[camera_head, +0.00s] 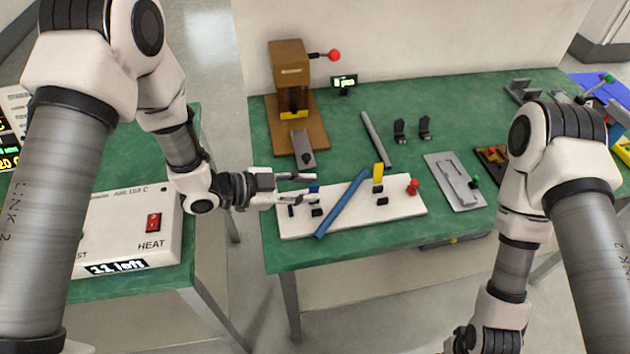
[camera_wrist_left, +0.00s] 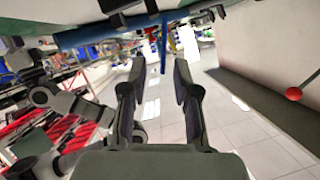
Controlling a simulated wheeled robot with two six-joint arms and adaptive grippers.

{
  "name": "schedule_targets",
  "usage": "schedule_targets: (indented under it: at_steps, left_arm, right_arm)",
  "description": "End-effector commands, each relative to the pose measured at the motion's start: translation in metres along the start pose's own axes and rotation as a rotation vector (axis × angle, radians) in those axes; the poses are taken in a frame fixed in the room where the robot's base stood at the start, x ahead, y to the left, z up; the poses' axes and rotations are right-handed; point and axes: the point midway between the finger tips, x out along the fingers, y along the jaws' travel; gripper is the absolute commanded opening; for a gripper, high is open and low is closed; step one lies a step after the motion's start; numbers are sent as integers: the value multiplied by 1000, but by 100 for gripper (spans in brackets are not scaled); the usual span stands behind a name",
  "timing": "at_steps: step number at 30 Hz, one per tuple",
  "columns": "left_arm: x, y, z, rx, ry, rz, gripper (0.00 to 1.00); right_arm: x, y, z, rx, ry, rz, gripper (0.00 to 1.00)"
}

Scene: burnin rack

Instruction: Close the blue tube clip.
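The blue clip (camera_head: 314,189) is a small upright blue flap on the white board (camera_head: 405,208), left of the blue tube (camera_head: 342,204). In the left wrist view the blue clip (camera_wrist_left: 163,42) hangs as a thin blue bar beyond the fingertips, roughly in line with the gap, near the blue tube (camera_wrist_left: 95,35). My left gripper (camera_head: 313,187) is open, its fingers spread at the clip; the wrist view shows empty space between the fingers (camera_wrist_left: 158,75). Contact with the clip cannot be told. My right gripper's fingers are outside the head view.
A yellow clip (camera_head: 378,173) stands upright on the board, with a red knob (camera_head: 413,187) to its right. A grey rod (camera_head: 376,139) and two black holders (camera_head: 400,131) lie behind. A wooden press (camera_head: 290,85) stands back left. Bare green table (camera_head: 345,252) lies in front.

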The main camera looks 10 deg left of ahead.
Motion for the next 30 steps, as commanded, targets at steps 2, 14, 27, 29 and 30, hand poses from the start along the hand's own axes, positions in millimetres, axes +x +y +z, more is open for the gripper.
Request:
schedule_targets:
  at_steps: [2,14,27,29,30]
  left_arm:
    - [13,0,0,3,-1,2,30]
    - [23,0,0,-1,0,-2,12]
    - [26,8,7,88,0,-38,0]
    - [28,13,10,161,0,-67,0]
    - [28,16,11,215,0,-89,0]
  right_arm:
    - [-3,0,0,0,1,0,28]
    - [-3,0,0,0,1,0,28]
    - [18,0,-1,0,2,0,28]
    - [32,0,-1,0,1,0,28]
    - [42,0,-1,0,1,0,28]
